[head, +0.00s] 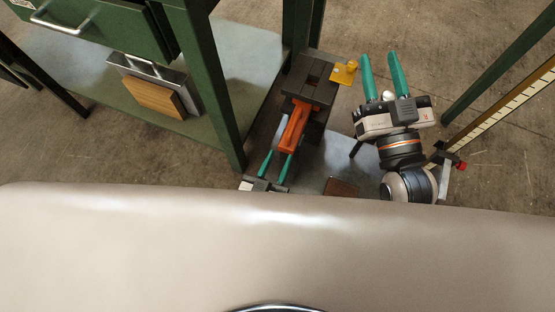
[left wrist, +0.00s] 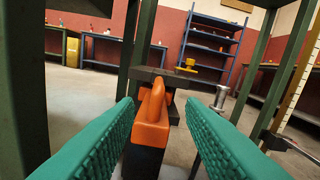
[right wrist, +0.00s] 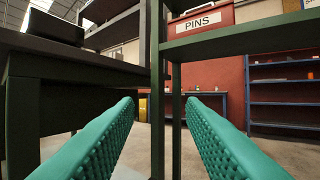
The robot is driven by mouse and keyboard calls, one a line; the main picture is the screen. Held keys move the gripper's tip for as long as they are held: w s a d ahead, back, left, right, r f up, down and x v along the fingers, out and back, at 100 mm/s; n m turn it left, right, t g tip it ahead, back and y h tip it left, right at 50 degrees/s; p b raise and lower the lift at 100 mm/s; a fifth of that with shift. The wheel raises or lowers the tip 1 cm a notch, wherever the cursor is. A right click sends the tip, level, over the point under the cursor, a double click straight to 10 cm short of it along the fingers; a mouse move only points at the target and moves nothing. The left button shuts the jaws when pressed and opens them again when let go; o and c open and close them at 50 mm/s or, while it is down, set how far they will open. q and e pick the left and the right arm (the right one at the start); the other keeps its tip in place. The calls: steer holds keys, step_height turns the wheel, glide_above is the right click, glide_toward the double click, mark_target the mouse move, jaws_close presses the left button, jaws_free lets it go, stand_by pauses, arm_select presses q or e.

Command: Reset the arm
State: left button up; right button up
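My left gripper (head: 276,165) is low, with its green fingers apart, just short of an orange part (head: 294,125). In the left wrist view the orange part (left wrist: 153,120), with a dark lower body, stands between and beyond the open fingers (left wrist: 165,115), with gaps on both sides. My right gripper (head: 385,78) points away from me, raised to the right of the orange part. In the right wrist view its fingers (right wrist: 160,115) are apart with nothing between them. My right arm's links hide part of the floor.
A dark grey block (head: 310,78) with a yellow piece (head: 345,73) adjoins the orange part. A green bench (head: 215,80) stands left. A yellow ruled strip (head: 510,105) is at right. A red PINS box (right wrist: 200,19) sits on a shelf.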

stand_by(0.4)
